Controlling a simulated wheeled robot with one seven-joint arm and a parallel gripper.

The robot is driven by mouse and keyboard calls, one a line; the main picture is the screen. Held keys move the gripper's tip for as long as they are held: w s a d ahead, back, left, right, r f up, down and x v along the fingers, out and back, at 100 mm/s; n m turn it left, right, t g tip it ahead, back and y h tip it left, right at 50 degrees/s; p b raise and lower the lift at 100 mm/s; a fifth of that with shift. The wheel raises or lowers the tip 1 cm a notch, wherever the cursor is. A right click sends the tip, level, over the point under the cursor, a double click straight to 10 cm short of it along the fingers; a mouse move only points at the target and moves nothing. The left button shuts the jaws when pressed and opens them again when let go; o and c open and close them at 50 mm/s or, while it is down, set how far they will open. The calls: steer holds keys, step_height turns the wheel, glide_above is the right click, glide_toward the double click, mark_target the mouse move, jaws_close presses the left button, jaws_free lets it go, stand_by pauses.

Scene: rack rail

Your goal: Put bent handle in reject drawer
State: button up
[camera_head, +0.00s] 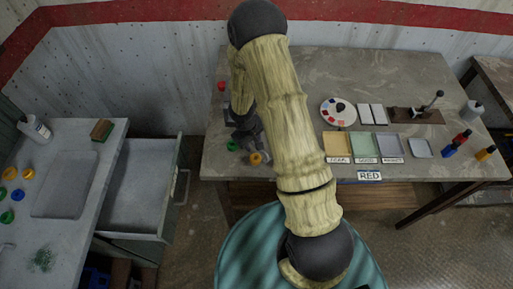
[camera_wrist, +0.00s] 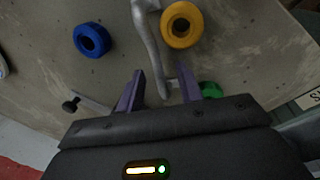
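My gripper (camera_wrist: 168,88) is open, its two purple fingers apart over the worktable. A grey curved metal bar (camera_wrist: 150,38), which looks like the bent handle, lies on the table and its lower end reaches between the fingertips. I cannot tell whether the fingers touch it. In the head view my arm and gripper (camera_head: 243,128) cover this part of the table. An open, empty grey drawer (camera_head: 140,190) stands out from the left counter; no reject label is readable on it.
Near the bar lie a yellow ring (camera_wrist: 182,24), a blue ring (camera_wrist: 91,40) and a green ring (camera_wrist: 210,90). Coloured trays (camera_head: 363,144) and a lever fixture (camera_head: 415,115) occupy the table's right. Bare floor lies between counter and table.

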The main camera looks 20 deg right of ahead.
mark_target(252, 143)
stand_by(0.3)
jaws_close()
steer(key=shift+r, duration=0.15)
step_height(252, 143, up, 10)
stand_by(0.5)
stand_by(0.4)
